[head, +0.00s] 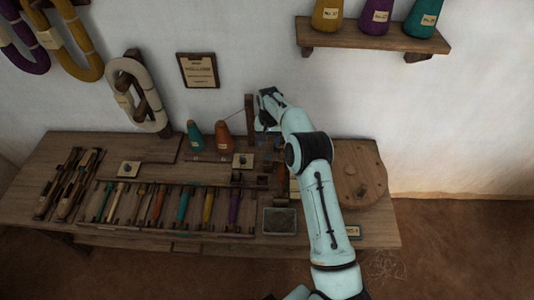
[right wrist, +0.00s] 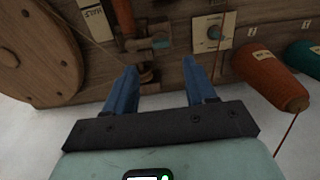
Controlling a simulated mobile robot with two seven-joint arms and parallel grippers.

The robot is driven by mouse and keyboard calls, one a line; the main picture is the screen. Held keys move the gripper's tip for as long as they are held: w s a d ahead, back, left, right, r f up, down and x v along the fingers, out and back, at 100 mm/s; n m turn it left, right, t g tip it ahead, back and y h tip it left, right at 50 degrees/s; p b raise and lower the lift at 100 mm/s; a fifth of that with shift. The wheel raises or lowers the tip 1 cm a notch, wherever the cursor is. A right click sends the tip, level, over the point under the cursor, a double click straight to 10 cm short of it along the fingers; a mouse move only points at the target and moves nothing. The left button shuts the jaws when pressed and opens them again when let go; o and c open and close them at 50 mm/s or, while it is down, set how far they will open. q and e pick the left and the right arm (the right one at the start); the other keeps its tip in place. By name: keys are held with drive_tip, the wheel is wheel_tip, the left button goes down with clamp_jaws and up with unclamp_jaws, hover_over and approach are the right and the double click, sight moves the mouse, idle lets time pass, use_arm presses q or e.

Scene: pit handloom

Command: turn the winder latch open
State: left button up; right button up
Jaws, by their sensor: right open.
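My right gripper (head: 267,103) is over the back of the bench, in front of the white wall. In the right wrist view the right gripper (right wrist: 162,68) is open, with two blue fingers apart and nothing held. Just beyond the fingertips is a small grey-blue fitting (right wrist: 160,41) on a wooden block, probably the winder latch; I cannot tell its position for certain. Beside it is a round wooden wheel (right wrist: 35,55), which shows right of my arm in the head view (head: 362,170). In the head view my arm hides much of the winder. My left gripper is out of view.
An orange cone (right wrist: 270,80) and a teal cone (head: 195,135) stand close by on the bench. A pale plate with a knob (right wrist: 214,34) is near the fingers. A tray of colored shuttles (head: 165,228) fills the bench front. A shelf (head: 375,38) hangs above right.

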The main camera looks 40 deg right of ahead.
sight(274, 159)
wheel_tip(274, 159, down, 9)
drive_tip(key=shift+w+f, duration=0.1)
idle(0.3)
clamp_jaws()
